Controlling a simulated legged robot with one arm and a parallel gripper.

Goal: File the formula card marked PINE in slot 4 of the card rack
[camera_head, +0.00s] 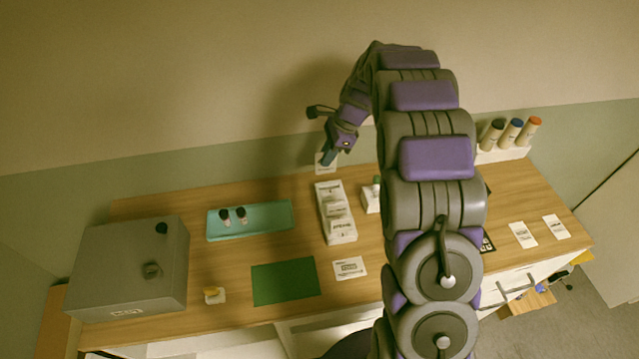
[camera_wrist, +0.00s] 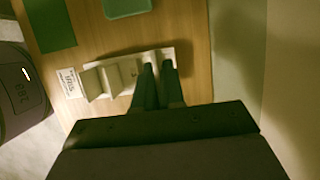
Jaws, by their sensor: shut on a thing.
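My gripper (camera_head: 329,158) is above the far end of the card rack and shut on a white card (camera_head: 321,167), whose marking I cannot read. The wrist view shows my gripper's two dark fingers (camera_wrist: 158,85) over one end of the rack, with little of the card visible between them. The card rack (camera_head: 337,212) is a long white stepped block in the middle of the table. It also shows in the wrist view (camera_wrist: 103,82); its slot numbers are unreadable. In the head view the card appears above the rack's far end, apart from it.
A green mat (camera_head: 286,281) and a printed card (camera_head: 349,268) lie nearer the front. A teal tray (camera_head: 280,217) holds two small bottles. A grey box (camera_head: 130,265) stands at left. Two cards (camera_head: 522,235) (camera_head: 556,226) lie at right, before a white bottle holder (camera_head: 503,154). The wall is close behind.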

